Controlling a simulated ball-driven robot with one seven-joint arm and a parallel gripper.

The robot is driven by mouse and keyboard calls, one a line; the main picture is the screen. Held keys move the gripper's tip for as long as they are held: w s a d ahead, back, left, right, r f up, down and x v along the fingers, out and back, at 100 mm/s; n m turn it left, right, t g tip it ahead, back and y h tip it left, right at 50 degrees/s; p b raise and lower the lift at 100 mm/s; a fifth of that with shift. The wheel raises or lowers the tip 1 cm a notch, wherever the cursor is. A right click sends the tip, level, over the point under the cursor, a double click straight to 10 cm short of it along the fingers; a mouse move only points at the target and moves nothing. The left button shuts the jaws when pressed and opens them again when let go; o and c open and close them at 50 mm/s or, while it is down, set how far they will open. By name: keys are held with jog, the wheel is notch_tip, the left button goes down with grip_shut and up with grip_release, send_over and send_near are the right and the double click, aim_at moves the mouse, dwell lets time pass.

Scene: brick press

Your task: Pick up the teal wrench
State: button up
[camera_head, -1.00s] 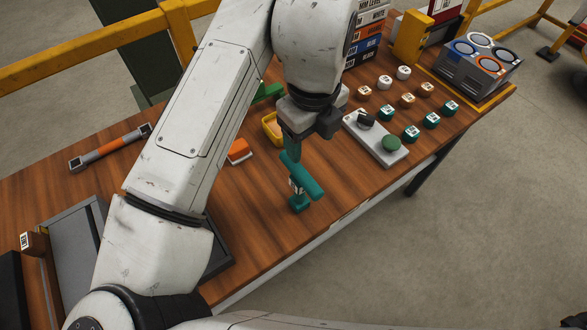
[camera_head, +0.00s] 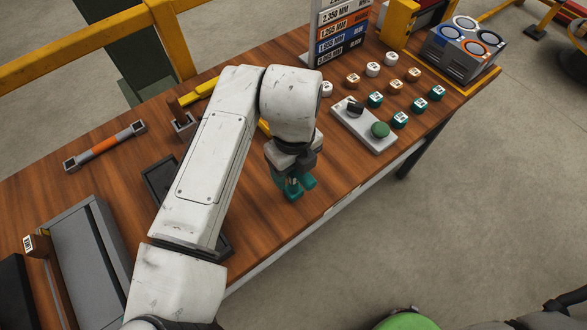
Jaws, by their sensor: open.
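The teal wrench (camera_head: 308,182) is near the front edge of the wooden table. It has a crossbar on top and a short stem below. My gripper (camera_head: 292,176) is directly over it, pointing down, with its fingers down around the crossbar's level. The gripper is open. The gripper and wrist hide the middle of the wrench, and I cannot tell whether the fingers touch it.
A control box (camera_head: 364,126) with a black knob and green button stands to the right. Several white, tan and teal labelled blocks lie beyond it. A grey-orange double-ended tool (camera_head: 104,146) lies at the left. A black tray (camera_head: 158,180) is partly behind my arm.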

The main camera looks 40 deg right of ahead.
jog(key=shift+f, duration=0.5)
grip_shut()
